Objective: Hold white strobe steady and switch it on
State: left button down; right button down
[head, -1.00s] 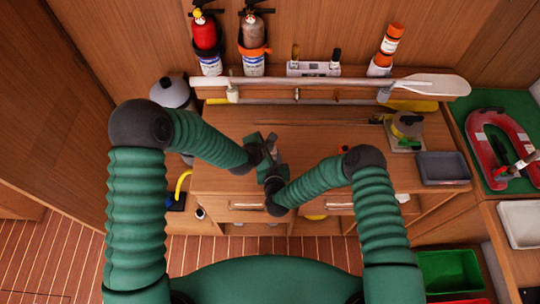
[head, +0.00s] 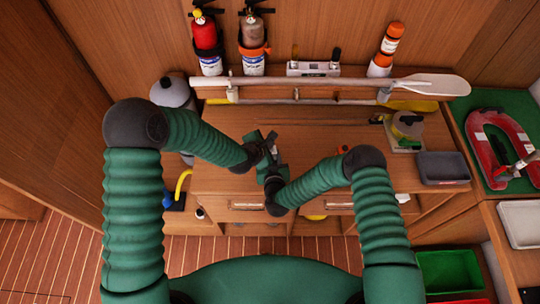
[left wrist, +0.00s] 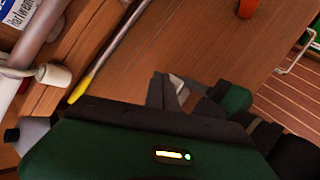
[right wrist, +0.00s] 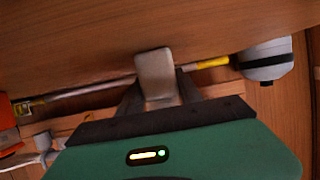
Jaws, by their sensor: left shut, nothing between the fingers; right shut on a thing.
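The white strobe (right wrist: 155,76) shows in the right wrist view as a pale, rounded block, upright between the fingertips of my right gripper (right wrist: 158,98). That gripper is shut on it. In the head view both grippers meet over the middle of the bench, and I cannot make out the strobe there. My left gripper (head: 268,148) is shut and empty, close beside the right gripper (head: 273,182). In the left wrist view the left fingers (left wrist: 165,92) are close together, with a small pale patch, perhaps the strobe, just behind them. The strobe's switch cannot be made out.
The wooden bench (head: 320,150) is mostly clear around the grippers. A long paddle (head: 435,85) lies along its back, below two extinguishers (head: 206,38) and an orange-topped canister (head: 388,45). A grey tray (head: 442,168) and a round device (head: 407,125) stand at the right.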

pick_arm(q)
jog(key=shift+r, duration=0.1)
pick_arm(e)
jog(key=c, duration=0.7)
grip_release()
pick_arm(q)
notch_tip(320, 180, up, 6)
jog(key=shift+f, duration=0.1)
